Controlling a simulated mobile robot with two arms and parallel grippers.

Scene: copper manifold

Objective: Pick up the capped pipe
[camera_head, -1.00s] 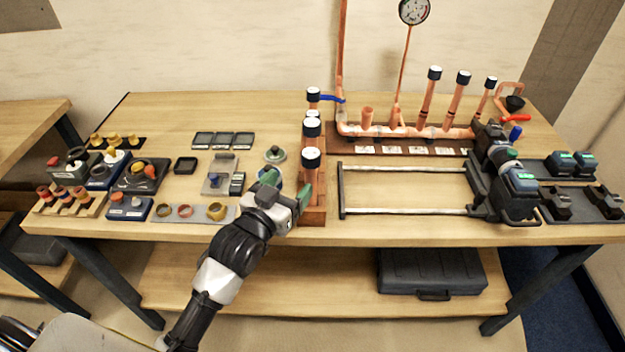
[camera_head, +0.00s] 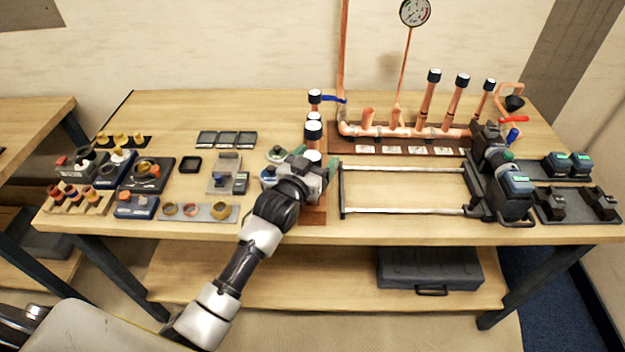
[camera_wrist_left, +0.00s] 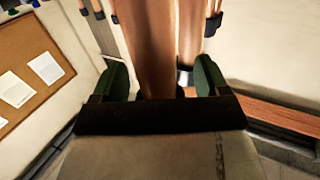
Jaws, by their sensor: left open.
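Several copper pipes with black, white-topped caps stand upright in a wooden rack (camera_head: 314,216) at the bench's middle. The nearest capped pipe (camera_head: 312,156) shows only its cap; my left gripper (camera_head: 317,164) hides its body. In the left wrist view that copper pipe (camera_wrist_left: 152,45) stands between the two green fingers of my open left gripper (camera_wrist_left: 162,76). Gaps show beside the pipe, so the fingers look apart from it. Other capped pipes (camera_head: 313,131) stand just behind. My right gripper is not in view.
A copper manifold (camera_head: 405,130) with upright capped pipes and a gauge (camera_head: 414,12) stands at the back right. A black frame with metal rails (camera_head: 405,211) lies right of the rack. Trays of fittings and small tools (camera_head: 198,212) fill the left.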

